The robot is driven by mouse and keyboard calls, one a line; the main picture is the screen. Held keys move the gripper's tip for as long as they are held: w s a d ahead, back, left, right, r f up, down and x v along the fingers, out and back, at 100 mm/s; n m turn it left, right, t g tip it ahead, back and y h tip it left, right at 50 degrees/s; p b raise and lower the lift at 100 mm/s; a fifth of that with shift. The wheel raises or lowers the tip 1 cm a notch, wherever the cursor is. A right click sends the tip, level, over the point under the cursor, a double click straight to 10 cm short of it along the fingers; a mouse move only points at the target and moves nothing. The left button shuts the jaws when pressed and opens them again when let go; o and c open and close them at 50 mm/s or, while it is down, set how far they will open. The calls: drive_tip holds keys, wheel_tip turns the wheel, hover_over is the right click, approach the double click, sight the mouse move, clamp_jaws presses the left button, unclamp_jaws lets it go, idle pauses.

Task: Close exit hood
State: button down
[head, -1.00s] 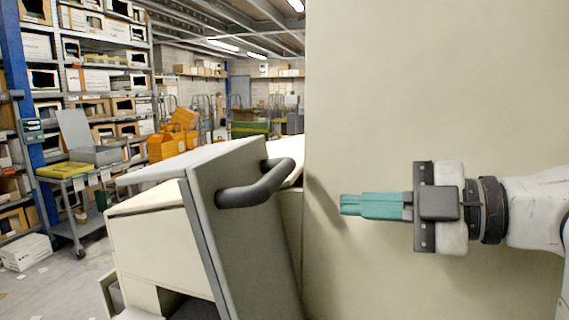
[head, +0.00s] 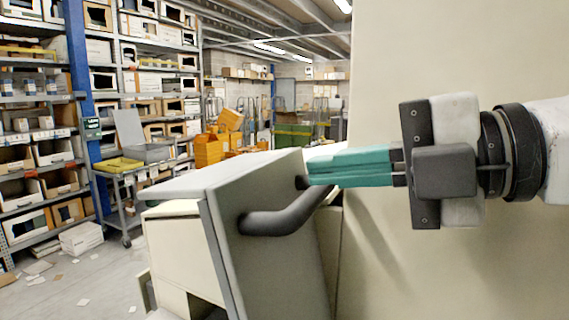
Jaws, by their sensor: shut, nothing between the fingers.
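The exit hood (head: 280,265) is a grey panel with a dark curved handle (head: 275,222), tilted on the front of a cream machine body (head: 172,252). A gap shows under it at the lower left, so it looks raised. My gripper (head: 310,166) has teal fingers, shut and empty, pointing left. Its fingertips overlap the far end of the handle in the head view, near the hood's upper right edge. I cannot tell whether they touch it.
A large cream panel (head: 455,270) stands behind my arm and fills the right side. A grey cart (head: 128,190) with a yellow item stands at the left before tall shelving (head: 40,130). Orange crates (head: 210,150) lie farther back. Papers litter the open floor at lower left.

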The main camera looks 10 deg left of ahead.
sight(256, 175)
drive_tip(key=p+x, duration=0.1)
drive_tip(key=x, duration=0.4)
drive_tip(key=shift+w+a, duration=0.1)
drive_tip(key=shift+a, duration=0.25)
drive_tip(key=shift+a, duration=0.1)
